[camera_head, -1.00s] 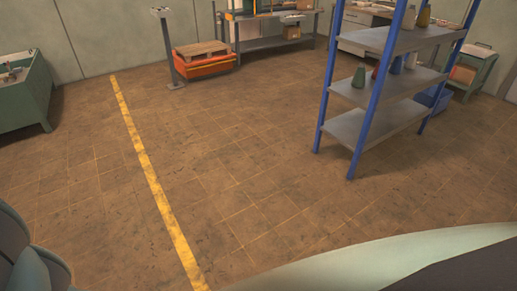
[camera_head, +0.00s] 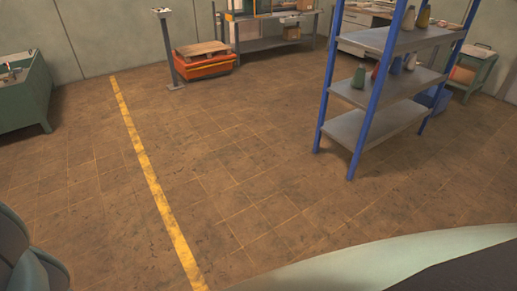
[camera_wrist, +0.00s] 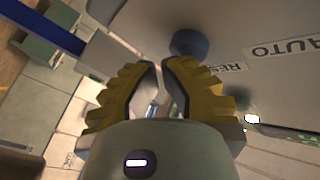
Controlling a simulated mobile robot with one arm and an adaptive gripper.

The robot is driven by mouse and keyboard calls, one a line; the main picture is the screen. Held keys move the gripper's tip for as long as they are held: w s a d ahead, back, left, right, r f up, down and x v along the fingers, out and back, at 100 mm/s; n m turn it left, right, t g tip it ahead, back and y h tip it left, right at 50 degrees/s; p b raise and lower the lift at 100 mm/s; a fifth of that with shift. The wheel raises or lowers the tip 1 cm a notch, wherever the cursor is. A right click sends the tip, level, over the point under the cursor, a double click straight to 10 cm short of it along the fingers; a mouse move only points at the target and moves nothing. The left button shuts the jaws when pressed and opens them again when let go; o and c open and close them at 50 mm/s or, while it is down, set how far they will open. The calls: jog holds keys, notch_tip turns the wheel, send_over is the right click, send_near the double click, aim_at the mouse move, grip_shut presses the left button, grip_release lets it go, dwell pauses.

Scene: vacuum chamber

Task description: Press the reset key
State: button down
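In the wrist view a round dark-blue button (camera_wrist: 188,43) stands out from a grey panel (camera_wrist: 225,25). A label (camera_wrist: 228,67) reading "RES…" lies beside it, its end hidden by my right finger. My gripper (camera_wrist: 159,64) has yellow ridged fingers with dark inner pads. Its fingertips are a little apart, with a narrow empty gap between them. The tips appear just below and left of the button in the picture; I cannot tell whether they touch it. The head view shows neither the gripper nor the button.
An "AUTO" label (camera_wrist: 280,49) is on the same panel. In the head view, a blue-framed shelf (camera_head: 378,125) stands right, an orange cart (camera_head: 205,68) at the back and a green bench (camera_head: 22,98) at left. Open tiled floor (camera_head: 230,170) lies between, with a yellow line (camera_head: 150,175).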

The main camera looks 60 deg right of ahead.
jog(key=shift+s+d, duration=0.35)
jog(key=shift+d, duration=0.45)
jog(key=shift+d, duration=0.1)
jog(key=d, duration=0.1)
jog(key=s+d, duration=0.1)
jog(key=d, duration=0.1)
jog(key=s+d, duration=0.1)
jog(key=shift+d+b, duration=0.2)
jog(key=shift+b, duration=0.1)
dwell(0.7)
